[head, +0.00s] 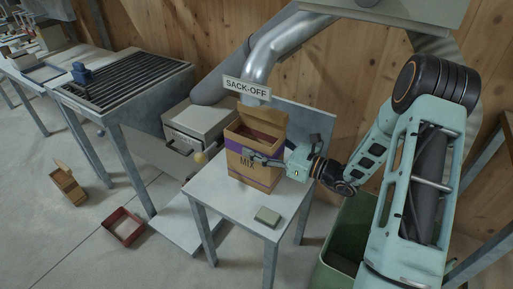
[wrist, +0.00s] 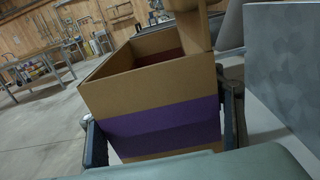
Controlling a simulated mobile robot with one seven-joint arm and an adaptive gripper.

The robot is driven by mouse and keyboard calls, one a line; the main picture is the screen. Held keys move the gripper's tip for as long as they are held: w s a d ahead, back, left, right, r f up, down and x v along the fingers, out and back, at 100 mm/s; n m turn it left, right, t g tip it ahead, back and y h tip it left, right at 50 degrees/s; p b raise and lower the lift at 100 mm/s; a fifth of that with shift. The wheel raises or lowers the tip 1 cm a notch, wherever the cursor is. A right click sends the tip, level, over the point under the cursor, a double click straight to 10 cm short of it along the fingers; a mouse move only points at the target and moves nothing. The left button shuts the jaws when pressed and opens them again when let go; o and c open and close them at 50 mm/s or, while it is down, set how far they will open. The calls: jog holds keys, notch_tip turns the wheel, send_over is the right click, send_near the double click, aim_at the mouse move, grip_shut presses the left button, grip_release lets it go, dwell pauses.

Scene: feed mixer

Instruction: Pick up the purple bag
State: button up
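The purple bag (head: 239,160) is a box-like brown paper bag with a purple band and the word MIX. It stands upright on a small pale table (head: 225,200), under the SACK-OFF spout, with its top open. My gripper (head: 262,158) is at its right and front side, at band height. In the wrist view the bag (wrist: 160,118) fills the middle, with one finger of my gripper (wrist: 163,130) along each side of it. The fingers look close against its sides; whether they press on it cannot be told. The far faces of the bag are hidden.
A small green-grey block (head: 268,216) lies at the table's front. The metal spout (head: 275,52) with its sign (head: 247,89) hangs just above the bag. A grey drawer box (head: 200,125) is close at left. A green bin (head: 345,245) stands below right.

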jog(key=c, duration=1)
jog(key=shift+c, duration=1.1)
jog(key=shift+r, duration=0.2)
